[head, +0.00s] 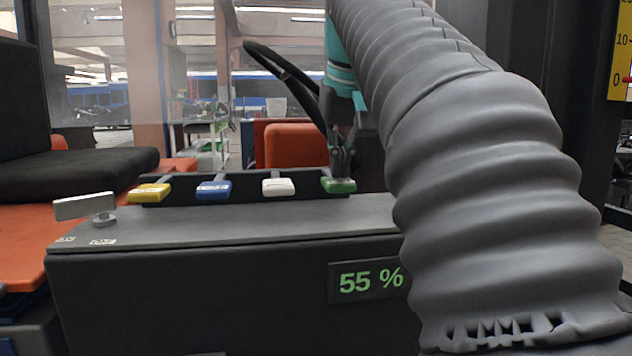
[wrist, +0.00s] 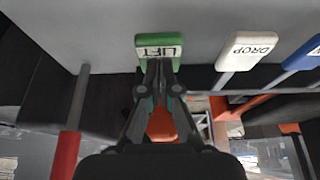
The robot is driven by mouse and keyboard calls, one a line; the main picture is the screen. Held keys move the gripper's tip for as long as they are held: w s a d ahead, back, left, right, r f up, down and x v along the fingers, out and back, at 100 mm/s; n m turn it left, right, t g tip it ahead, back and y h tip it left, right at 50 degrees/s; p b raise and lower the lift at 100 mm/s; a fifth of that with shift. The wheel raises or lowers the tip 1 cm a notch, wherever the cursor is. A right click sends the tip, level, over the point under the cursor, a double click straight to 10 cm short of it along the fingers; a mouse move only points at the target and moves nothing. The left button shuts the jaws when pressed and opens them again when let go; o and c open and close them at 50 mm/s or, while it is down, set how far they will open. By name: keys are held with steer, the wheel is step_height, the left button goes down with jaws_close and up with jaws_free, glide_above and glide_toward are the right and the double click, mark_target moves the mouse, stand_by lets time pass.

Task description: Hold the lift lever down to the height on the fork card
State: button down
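The green lift lever (head: 340,186) is the rightmost of the levers on the console. In the wrist view its cap (wrist: 158,46) reads LIFT. My gripper (head: 342,172) is above the green cap in the head view. In the wrist view my gripper's two fingertips (wrist: 159,64) are together, overlapping the cap's lower edge and part of its label. I cannot tell whether they touch or press it. A yellow scale (head: 620,50) with 10 and 0 marks stands at the right edge, with a red marker (head: 628,79) near 0. I cannot make out a fork card.
White (head: 278,187), blue (head: 213,188) and yellow (head: 150,193) levers stand in a row left of the green one. The white cap reads DROP in the wrist view (wrist: 246,50). A display (head: 370,281) on the console front reads 55 %. A grey handle (head: 84,206) is at the left.

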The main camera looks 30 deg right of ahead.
mark_target(339, 181)
steer(key=shift+f+b, duration=1.05)
steer(key=shift+f, duration=0.55)
stand_by(4.2)
step_height(339, 181, up, 6)
steer(key=p, duration=0.6)
steer(key=shift+r+b, duration=0.45)
steer(key=shift+r, duration=0.25)
steer(key=shift+s+a, duration=0.1)
